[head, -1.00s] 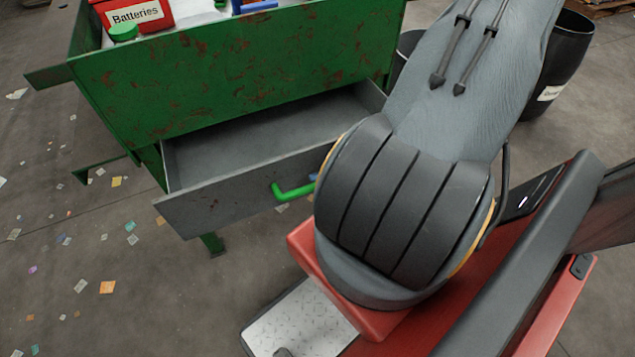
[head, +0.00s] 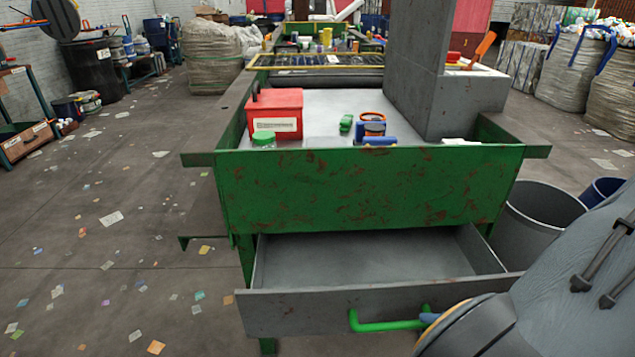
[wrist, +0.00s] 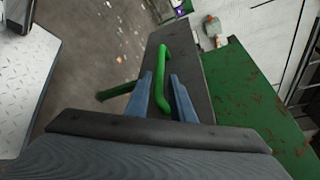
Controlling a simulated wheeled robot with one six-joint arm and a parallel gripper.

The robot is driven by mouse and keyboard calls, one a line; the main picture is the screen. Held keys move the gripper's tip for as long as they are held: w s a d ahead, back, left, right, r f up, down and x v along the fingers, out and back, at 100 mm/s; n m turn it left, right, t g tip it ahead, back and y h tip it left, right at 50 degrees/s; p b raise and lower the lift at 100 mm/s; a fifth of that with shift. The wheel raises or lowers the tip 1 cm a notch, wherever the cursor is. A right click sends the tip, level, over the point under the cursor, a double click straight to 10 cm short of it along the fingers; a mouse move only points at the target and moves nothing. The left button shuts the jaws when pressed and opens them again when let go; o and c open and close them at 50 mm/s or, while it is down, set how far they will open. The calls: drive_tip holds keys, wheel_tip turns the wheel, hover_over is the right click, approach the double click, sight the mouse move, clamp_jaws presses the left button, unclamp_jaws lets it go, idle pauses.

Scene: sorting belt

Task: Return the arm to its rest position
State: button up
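My gripper (wrist: 160,75) shows in the wrist view as two blue fingers standing apart. The green drawer handle (wrist: 164,62) lies between them, with what looks like a small gap on each side. In the head view my arm (head: 575,285) comes in at the lower right. A blue fingertip shows beside the right end of the handle (head: 385,324); the rest of the gripper is hidden behind the arm. The grey drawer (head: 300,313) under the green sorting table (head: 370,190) is pulled out, and its visible inside is empty.
A red box (head: 275,112), a green-lidded jar (head: 263,139) and small items lie on the table top. A grey column (head: 440,75) stands at right. Floor at left is open, with scattered scraps.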

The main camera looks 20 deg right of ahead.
drive_tip(key=w+a+r+n+g+h+p, duration=0.2)
drive_tip(key=w+a+r+n+g+h, duration=0.2)
drive_tip(key=a+r, duration=0.4)
drive_tip(key=w+a+r+n+g+h+p, duration=0.3)
drive_tip(key=w+a+r+n+g+h, duration=0.2)
drive_tip(key=w+a+r+n+h, duration=0.2)
wheel_tip(320, 180, up, 4)
drive_tip(key=shift+a+f+n+h, duration=0.25)
drive_tip(key=shift+a+n+h, duration=0.3)
drive_tip(key=shift+n+h, duration=0.5)
